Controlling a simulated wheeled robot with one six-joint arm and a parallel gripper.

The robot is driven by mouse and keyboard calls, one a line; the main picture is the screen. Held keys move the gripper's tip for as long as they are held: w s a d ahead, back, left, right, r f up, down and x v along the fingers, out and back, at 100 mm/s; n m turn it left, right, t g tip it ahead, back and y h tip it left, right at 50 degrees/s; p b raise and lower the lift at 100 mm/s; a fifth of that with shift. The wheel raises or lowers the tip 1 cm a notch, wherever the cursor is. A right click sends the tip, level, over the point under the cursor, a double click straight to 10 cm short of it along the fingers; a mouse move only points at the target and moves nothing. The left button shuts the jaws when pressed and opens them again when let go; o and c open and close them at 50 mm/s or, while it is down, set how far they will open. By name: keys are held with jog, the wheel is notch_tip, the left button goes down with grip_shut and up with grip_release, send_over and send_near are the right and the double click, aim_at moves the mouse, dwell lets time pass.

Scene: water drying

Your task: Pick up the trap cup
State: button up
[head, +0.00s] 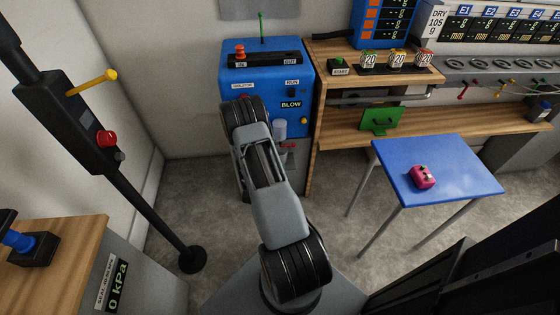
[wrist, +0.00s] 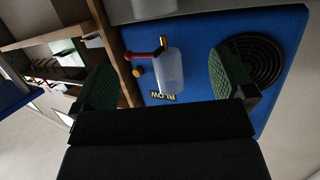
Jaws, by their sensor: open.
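The trap cup (wrist: 168,71) is a pale translucent cylinder at the front of the blue machine (wrist: 205,30). In the head view it (head: 279,129) shows just right of my arm, below the BLOW label. My gripper (wrist: 163,80) is open, its two green-padded fingers spread wide. In the wrist view the cup appears between the fingers, with a gap on each side; its depth relative to the fingertips is hard to tell. Nothing is held. In the head view my arm hides the gripper fingers and part of the machine front.
A red-handled valve (wrist: 147,53) adjoins the cup. A wooden bench (head: 330,150) stands close to the machine's right side. A black post (head: 140,210) stands at the left.

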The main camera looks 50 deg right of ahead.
jog(key=b, duration=0.1)
send_near(279, 151)
notch_tip(279, 151, up, 3)
jog(key=s, duration=0.1)
jog(key=shift+b+x, duration=0.75)
jog(key=shift+x, duration=2.55)
jog(key=shift+s+d, duration=0.1)
jog(key=shift+s, duration=0.05)
jog(key=c, duration=1)
